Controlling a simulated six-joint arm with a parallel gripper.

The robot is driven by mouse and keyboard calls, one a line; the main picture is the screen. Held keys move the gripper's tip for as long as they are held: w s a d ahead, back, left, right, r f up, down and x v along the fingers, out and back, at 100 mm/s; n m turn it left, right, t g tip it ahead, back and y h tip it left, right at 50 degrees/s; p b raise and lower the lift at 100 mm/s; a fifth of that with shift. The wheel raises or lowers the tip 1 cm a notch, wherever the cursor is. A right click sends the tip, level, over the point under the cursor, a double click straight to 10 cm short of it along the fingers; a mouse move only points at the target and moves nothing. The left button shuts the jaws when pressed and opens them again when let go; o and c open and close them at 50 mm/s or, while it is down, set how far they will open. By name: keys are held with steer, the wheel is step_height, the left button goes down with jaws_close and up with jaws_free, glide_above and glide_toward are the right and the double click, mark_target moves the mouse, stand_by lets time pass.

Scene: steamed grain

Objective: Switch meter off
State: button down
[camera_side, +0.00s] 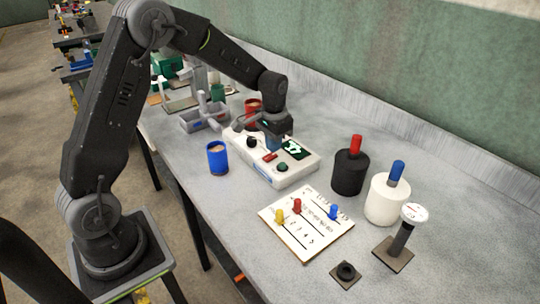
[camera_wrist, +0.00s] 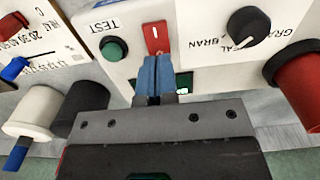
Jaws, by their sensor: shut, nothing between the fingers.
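The meter (camera_side: 262,174) is a white box on the grey bench, with a dark display showing white marks. Its red rocker switch (camera_side: 269,157) is on the top face and also shows in the wrist view (camera_wrist: 156,37). The green button (camera_wrist: 114,49) labelled TEST is left of the switch in the wrist view, and a black knob (camera_wrist: 249,26) is to the right. My gripper (camera_wrist: 156,60) has blue fingers, shut and empty, with the tips right beside the switch's near end. I cannot tell if they touch it. The fingers partly hide the display.
A blue cup (camera_side: 217,161) and a red cup (camera_side: 253,103) stand near the meter. A black cylinder (camera_side: 349,175) and a white cylinder (camera_side: 385,203) are to its right. A slider board (camera_side: 308,247) lies in front, with a dial on a stand (camera_side: 401,240) beside it.

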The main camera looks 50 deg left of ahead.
mark_target(274, 154)
steer(key=shift+f, duration=0.9)
stand_by(0.3)
steer(key=shift+r, duration=3.55)
